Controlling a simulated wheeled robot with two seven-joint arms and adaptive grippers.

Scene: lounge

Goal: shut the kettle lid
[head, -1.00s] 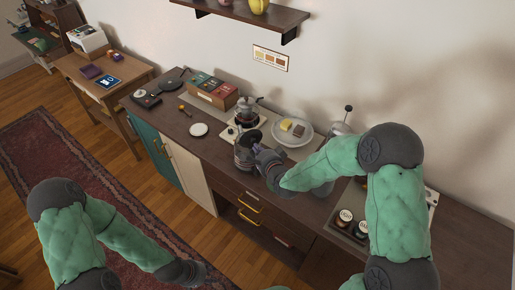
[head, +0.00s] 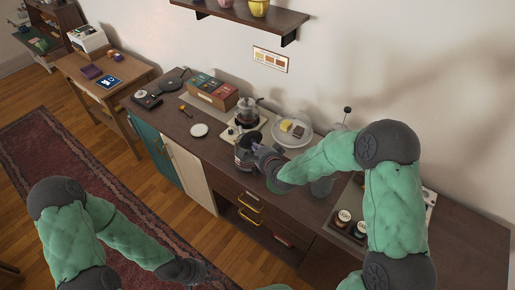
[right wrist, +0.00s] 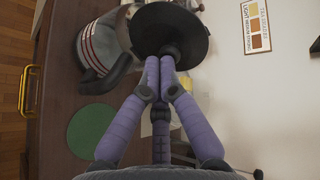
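The kettle (head: 243,157) is dark with pale and red stripes and stands on the dark counter. It also shows at the upper left in the right wrist view (right wrist: 100,45). Its round black lid (right wrist: 168,25), with a small knob, stands tilted up at the kettle's rim. My right gripper (right wrist: 160,62) has its purple fingers together, with the tips at the lid's knob; I cannot tell whether they pinch it. It also shows beside the kettle in the head view (head: 259,150). My left gripper (head: 190,270) is low over the floor, its fingers unclear.
A round green mat (right wrist: 92,130) lies on the counter by the kettle. Behind are a glass pot (head: 246,113) and a plate (head: 290,132) with food. Jars (head: 350,223) stand to the right, a small white dish (head: 199,130) to the left. A shelf (head: 245,15) hangs above.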

